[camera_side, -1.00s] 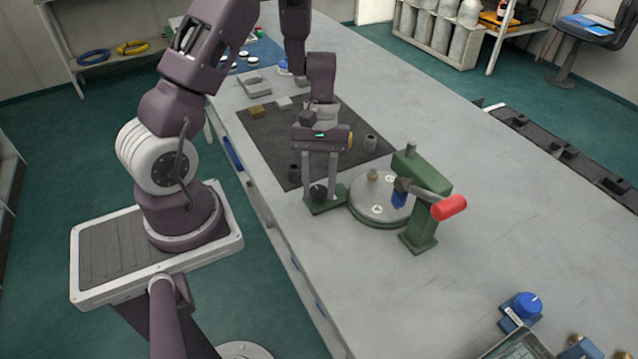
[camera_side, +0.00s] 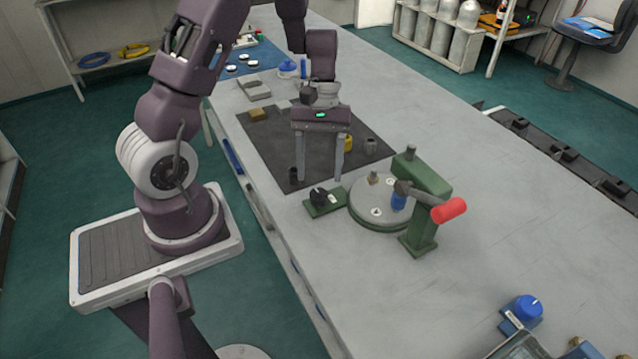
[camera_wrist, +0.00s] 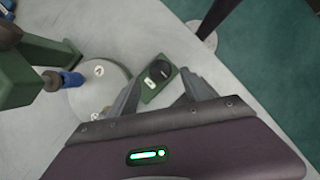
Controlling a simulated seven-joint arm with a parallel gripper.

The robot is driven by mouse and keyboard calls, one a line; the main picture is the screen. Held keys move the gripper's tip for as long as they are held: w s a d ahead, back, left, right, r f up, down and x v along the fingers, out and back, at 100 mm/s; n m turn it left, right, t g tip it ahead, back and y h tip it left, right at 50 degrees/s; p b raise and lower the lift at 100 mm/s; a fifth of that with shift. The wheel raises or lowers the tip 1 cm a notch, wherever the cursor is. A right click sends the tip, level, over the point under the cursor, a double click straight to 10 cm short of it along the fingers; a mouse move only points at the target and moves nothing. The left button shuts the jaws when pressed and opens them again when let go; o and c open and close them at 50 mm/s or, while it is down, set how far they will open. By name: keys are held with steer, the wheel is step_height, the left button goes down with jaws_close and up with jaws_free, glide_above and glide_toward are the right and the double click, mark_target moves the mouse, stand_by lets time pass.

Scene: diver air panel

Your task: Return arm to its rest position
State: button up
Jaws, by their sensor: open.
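My gripper (camera_side: 320,178) is open and empty in the side view, its two grey fingers pointing down above the dark mat (camera_side: 262,143). It hangs behind and above the green block with a black knob (camera_side: 320,197). In the wrist view, that knob block (camera_wrist: 159,75) shows beyond and between the open fingers (camera_wrist: 157,92), apart from them. The round grey plate (camera_side: 378,217) under the green clamp (camera_side: 430,195) with a red handle (camera_side: 449,209) stands to the right of the gripper.
A blue knob unit (camera_side: 523,308) sits at the front right. The bench (camera_side: 480,200) right of the clamp is clear.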

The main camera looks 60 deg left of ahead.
steer(key=v, duration=0.2)
steer(key=shift+a+r, duration=0.1)
steer(key=shift+r, duration=0.15)
